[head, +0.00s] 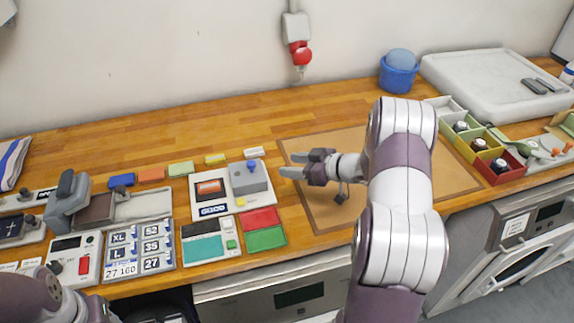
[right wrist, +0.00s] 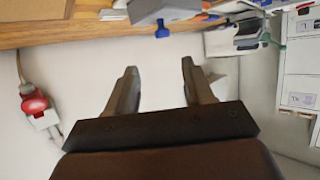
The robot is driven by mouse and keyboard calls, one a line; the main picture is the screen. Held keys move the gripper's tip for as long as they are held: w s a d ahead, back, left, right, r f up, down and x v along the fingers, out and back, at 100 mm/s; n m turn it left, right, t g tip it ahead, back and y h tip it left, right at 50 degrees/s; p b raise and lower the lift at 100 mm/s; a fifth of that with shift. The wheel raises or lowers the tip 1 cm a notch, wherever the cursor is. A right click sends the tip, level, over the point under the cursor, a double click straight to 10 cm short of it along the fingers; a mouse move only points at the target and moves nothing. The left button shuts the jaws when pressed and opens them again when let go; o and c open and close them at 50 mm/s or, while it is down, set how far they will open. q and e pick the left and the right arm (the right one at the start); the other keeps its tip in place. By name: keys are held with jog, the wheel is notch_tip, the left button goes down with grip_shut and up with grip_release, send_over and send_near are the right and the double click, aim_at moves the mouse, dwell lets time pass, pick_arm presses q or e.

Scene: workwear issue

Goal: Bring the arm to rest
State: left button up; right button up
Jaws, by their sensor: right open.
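My right arm (head: 403,185) rises from the bottom of the head view, bends at the top and reaches left over the brown mat. My right gripper (head: 292,164) points left above the mat's left part, its two fingers apart with nothing between them. In the right wrist view the gripper (right wrist: 159,68) also shows open and empty, with pale wall behind the fingers. Part of my left arm (head: 62,298) shows in the lower left corner of the head view; its gripper is out of the picture.
The brown mat (head: 440,185) lies on the wooden counter (head: 120,148). Left of the gripper stands a white panel with a grey device (head: 249,178). Coloured compartments (head: 505,172), a blue bucket (head: 398,80) and a white tray (head: 470,80) are at right. A red button (head: 303,56) hangs on the wall.

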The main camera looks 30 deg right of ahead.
dwell(0.3)
jog(key=s+d+f+m+h, duration=0.1)
jog(key=d+f+h, duration=0.1)
jog(key=s+d+f+m+g+h, duration=0.1)
jog(key=d+h, duration=0.1)
jog(key=s+d+f+m+g+h, duration=0.1)
jog(key=d+f+m+h, duration=0.1)
jog(key=d+h, duration=0.1)
jog(key=shift+d+f, duration=0.1)
jog(key=shift+f, duration=0.25)
jog(key=s+g, duration=0.1)
jog(key=s+m+g+h, duration=0.1)
jog(key=s, duration=0.1)
jog(key=s+a+m+g+h, duration=0.1)
jog(key=s, duration=0.1)
jog(key=shift+s+g, duration=0.1)
jog(key=shift+g, duration=0.2)
jog(key=s+a+r+g, duration=0.2)
jog(key=s+a+r, duration=0.1)
jog(key=s+a, duration=0.4)
jog(key=s+a+r+g+y, duration=0.1)
jog(key=s+a+r, duration=0.3)
jog(key=a, duration=0.9)
jog(key=shift+s+r+g+y, duration=0.3)
jog(key=shift+s+g, duration=0.4)
jog(key=shift+s, duration=0.75)
